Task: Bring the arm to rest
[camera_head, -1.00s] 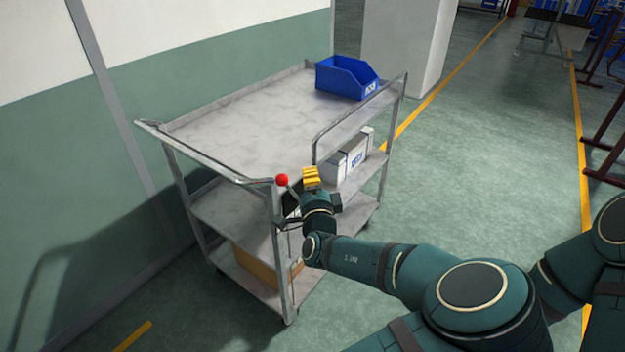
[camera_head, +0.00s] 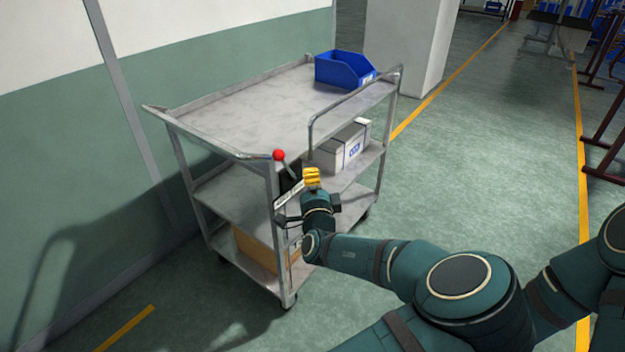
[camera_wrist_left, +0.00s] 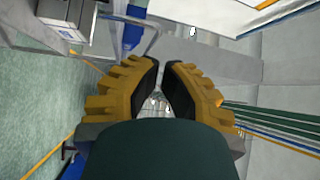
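My left gripper (camera_head: 311,178) has yellow fingers and hangs in front of the near corner of the metal cart (camera_head: 235,127) in the head view. In the left wrist view, the left gripper (camera_wrist_left: 160,65) shows its dark pads converging until the tips almost meet, with nothing seen held between them. A red ball (camera_head: 279,155) on a thin rod is just left of the gripper, apart from it in the picture. A dark device (camera_head: 289,184) below it is partly hidden by the gripper and cart post. My right gripper is not in view.
A blue bin (camera_head: 345,70) stands at the cart's far end. White boxes (camera_head: 343,149) are on the middle shelf and a brown box (camera_head: 257,249) is on the bottom one. A pillar (camera_head: 405,45) stands behind. Green floor (camera_head: 480,150) is clear to the right.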

